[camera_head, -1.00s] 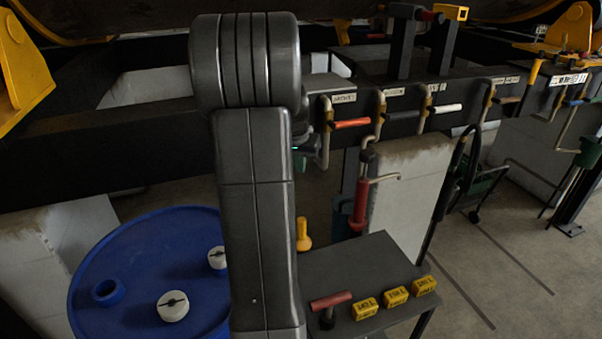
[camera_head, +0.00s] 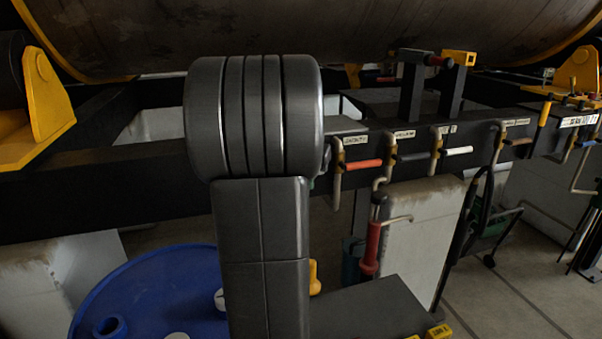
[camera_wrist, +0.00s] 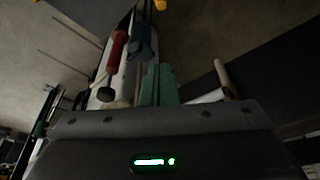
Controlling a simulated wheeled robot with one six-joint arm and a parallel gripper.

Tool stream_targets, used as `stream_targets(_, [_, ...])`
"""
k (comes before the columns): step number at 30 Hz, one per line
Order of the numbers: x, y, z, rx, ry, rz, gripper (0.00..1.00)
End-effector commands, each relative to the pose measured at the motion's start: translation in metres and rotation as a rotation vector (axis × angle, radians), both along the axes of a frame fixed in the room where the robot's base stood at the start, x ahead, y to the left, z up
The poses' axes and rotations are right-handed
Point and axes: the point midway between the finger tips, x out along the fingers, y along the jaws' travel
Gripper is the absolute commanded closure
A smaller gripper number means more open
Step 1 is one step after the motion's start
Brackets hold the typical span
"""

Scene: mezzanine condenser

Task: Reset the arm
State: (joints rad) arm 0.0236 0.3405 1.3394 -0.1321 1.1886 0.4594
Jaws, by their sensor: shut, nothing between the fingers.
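My arm (camera_head: 262,250) stands upright in the head view, its thick ribbed joint (camera_head: 253,115) at the top. It covers part of the blue drum and the dark beam behind it. My gripper is hidden behind the arm in the head view. In the wrist view, my gripper (camera_wrist: 157,72) shows as two greenish fingers side by side, shut with nothing between them. They stick out beyond the dark wrist housing (camera_wrist: 150,125), which has a green light.
A dark beam (camera_head: 90,190) carries valve handles, including a red one (camera_head: 363,164) and a white one (camera_head: 457,151). The blue drum (camera_head: 150,290) stands at lower left. A dark bench (camera_head: 370,308) and a red cylinder (camera_head: 372,247) are right of my arm. Open floor (camera_head: 530,270) lies at right.

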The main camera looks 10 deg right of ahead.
Motion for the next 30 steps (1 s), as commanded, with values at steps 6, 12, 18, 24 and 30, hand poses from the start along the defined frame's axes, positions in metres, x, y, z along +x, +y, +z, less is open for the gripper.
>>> stream_targets(6, [0.006,-0.003,-0.022,0.001,0.005,-0.002,1.00])
stream_targets(12, [0.016,-0.009,-0.060,0.000,0.007,-0.002,1.00])
stream_targets(18, [0.027,-0.014,-0.098,0.001,0.006,-0.001,1.00])
stream_targets(24, [0.037,-0.018,-0.133,0.000,0.006,-0.001,1.00])
stream_targets(30, [0.037,-0.018,-0.154,0.000,0.002,0.000,1.00])
